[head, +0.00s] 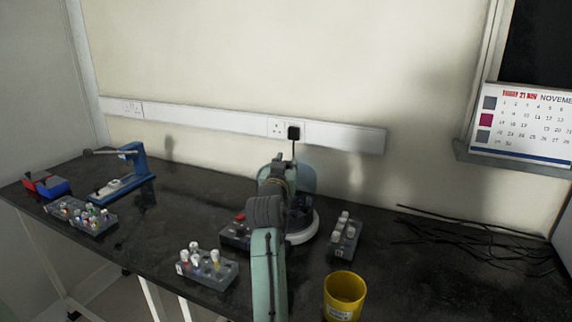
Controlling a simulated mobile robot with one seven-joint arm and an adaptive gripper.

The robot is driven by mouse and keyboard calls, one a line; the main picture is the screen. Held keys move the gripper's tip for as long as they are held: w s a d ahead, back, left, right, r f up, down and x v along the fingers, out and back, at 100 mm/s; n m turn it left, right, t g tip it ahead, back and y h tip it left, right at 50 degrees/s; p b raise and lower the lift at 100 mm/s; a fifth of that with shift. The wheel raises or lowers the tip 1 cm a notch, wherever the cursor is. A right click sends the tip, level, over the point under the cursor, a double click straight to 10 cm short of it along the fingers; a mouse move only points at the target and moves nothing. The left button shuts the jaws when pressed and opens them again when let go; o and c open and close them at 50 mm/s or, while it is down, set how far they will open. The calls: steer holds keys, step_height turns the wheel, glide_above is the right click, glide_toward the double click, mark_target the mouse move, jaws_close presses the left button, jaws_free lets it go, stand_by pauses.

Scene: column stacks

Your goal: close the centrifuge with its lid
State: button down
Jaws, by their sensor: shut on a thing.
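The centrifuge (303,235) stands on the dark bench near the middle of the head view. Its round white base shows to the right of my arm, and my arm covers its left part. The lid (306,178), a bluish see-through piece, stands raised above the base, so the centrifuge is open. My gripper (296,203) is at the centrifuge, just under the raised lid, as a dark shape mostly hidden behind my arm. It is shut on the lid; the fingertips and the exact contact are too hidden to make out.
A tube rack (207,270) stands front left of the centrifuge, another rack (343,240) close to its right. A dark box with a red top (236,232) is close on its left. A yellow cup (344,296) stands in front; black cables (470,240) lie at right.

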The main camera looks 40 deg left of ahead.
steer(key=shift+f, duration=0.15)
stand_by(0.3)
steer(key=shift+f+b, duration=0.45)
steer(key=shift+s+f, duration=0.1)
steer(key=shift+f, duration=0.15)
steer(key=c, duration=1.3)
jaws_free()
steer(key=shift+d+f, duration=0.1)
steer(key=shift+f, duration=0.05)
steer(key=shift+o, duration=0.3)
steer(key=o, duration=0.4)
